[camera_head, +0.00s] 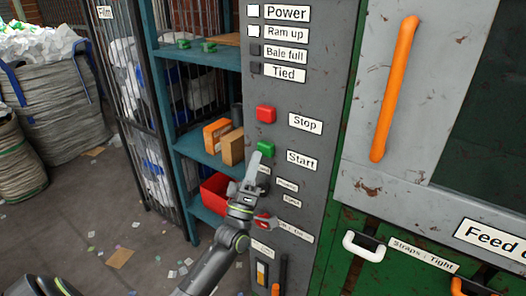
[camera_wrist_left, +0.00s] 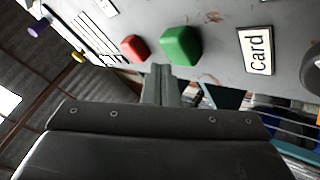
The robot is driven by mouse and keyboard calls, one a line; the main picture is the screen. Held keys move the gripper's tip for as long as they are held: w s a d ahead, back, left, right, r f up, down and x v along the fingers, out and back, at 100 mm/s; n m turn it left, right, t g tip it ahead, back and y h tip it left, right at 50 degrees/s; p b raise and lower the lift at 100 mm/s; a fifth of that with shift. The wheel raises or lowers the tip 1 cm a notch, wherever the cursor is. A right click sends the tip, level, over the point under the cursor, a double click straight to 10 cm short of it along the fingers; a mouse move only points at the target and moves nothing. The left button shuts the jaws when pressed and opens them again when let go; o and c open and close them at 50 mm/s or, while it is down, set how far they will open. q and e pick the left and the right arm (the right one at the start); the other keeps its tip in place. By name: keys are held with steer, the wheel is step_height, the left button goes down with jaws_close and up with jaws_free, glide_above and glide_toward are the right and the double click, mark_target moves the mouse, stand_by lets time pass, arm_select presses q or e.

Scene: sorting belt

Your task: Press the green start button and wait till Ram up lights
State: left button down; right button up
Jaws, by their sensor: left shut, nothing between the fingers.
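The green start button (camera_head: 266,149) is on the grey control panel (camera_head: 335,110), left of the Start label (camera_head: 302,160) and below the red Stop button (camera_head: 265,114). The small square lights beside Power (camera_head: 254,10) and Ram up (camera_head: 254,31) are white; those beside Bale full and Tied are dark. My left gripper (camera_head: 255,161) is shut and empty, its tip just below and left of the green button. In the left wrist view the fingers (camera_wrist_left: 160,72) point towards the green button (camera_wrist_left: 181,45); I cannot tell whether they touch it. My right gripper is not in view.
Below the Start label are smaller labels and a red control (camera_head: 264,222). An orange handle (camera_head: 394,90) is on the door at right. Shelves (camera_head: 206,151) with boxes and a red bin (camera_head: 214,194) stand left of the panel. Floor at lower left has scattered scraps.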

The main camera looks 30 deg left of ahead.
arm_select(q)
steer(key=shift+w, duration=0.15)
steer(key=shift+w, duration=0.25)
